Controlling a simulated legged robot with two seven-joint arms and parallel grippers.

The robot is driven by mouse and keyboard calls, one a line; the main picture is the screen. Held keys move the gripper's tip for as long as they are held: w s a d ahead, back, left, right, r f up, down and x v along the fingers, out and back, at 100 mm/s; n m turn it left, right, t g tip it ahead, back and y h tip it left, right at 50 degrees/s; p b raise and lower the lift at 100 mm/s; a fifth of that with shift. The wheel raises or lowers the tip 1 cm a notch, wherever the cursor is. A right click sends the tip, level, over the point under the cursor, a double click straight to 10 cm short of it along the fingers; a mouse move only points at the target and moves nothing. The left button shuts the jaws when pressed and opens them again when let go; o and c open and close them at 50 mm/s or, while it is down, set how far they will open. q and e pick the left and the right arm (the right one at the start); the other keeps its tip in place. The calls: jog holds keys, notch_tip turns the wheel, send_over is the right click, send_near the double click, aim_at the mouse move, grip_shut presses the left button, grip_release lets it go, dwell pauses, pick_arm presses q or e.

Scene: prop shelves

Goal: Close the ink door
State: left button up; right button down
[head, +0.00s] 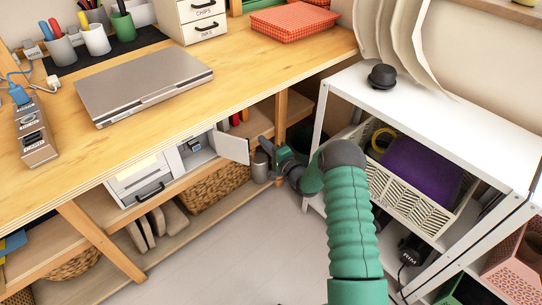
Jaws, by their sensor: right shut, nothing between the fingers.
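A small white cabinet (184,160) stands on the shelf under the wooden workbench. Its door (235,148) stands open, swung out to the right, and a small dark item (194,145) shows inside the open compartment. I cannot read a label on this door. My right gripper (264,145) is shut and empty, just right of the door's outer edge. I cannot tell whether it touches the door. My green right arm reaches in from the bottom right. My left gripper is not in view.
The workbench (240,85) edge runs above the cabinet. A white shelf rack (450,120) is to the right. The floor (235,235) is clear.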

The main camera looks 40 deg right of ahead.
aim_at(234, 145)
jog(key=a+b, duration=0.1)
jog(key=a, duration=0.3)
jog(key=shift+s+b, duration=0.1)
jog(key=shift+b, duration=0.25)
jog(key=shift+d, duration=0.1)
